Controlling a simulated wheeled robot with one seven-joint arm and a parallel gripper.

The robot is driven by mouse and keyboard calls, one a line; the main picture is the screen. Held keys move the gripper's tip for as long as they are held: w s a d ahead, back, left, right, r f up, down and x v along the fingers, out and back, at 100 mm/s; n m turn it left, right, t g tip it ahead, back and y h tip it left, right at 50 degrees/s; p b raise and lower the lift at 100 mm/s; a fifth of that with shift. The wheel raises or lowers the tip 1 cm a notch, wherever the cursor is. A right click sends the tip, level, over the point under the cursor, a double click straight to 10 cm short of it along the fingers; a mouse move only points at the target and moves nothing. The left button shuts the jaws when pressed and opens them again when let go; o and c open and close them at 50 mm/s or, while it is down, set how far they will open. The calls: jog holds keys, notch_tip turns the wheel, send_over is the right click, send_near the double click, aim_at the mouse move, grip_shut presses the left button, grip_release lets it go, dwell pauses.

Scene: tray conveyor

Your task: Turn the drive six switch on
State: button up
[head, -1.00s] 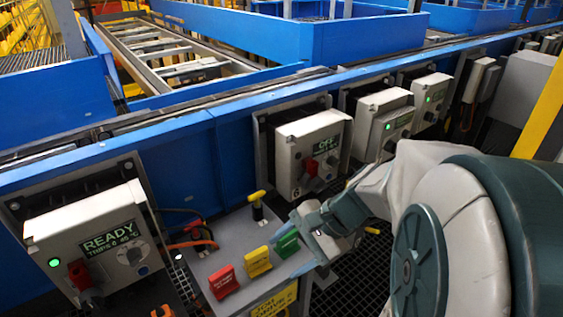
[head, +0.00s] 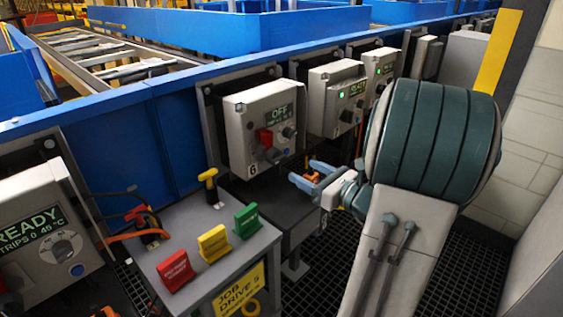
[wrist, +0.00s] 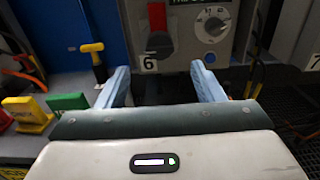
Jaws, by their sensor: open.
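The drive six box (head: 236,142) is a pale grey panel with a "6" label. Its display (head: 281,113) reads "OFF". A red switch (head: 265,137) with a dark lower part sits left of a round dial (head: 289,131). My gripper (head: 303,172) is open and empty, low in front of the box and to its right in the head view. In the wrist view, the red switch (wrist: 157,17) is above and beyond the spread blue fingers (wrist: 159,69), apart from them. The dial (wrist: 213,24) shows right of it; the display is mostly cut off.
A grey stand (head: 180,228) with red (head: 175,270), yellow (head: 213,243) and green (head: 246,221) tags and a yellow-topped plug (head: 209,184) stands left of the gripper. A "READY" box (head: 30,190) is at left. More drive boxes (head: 335,95) line the blue conveyor rail at right.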

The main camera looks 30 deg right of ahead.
aim_at(277, 156)
jog(key=b+x, duration=0.1)
jog(key=x, duration=0.8)
jog(key=shift+w, duration=0.1)
jog(key=c, duration=1)
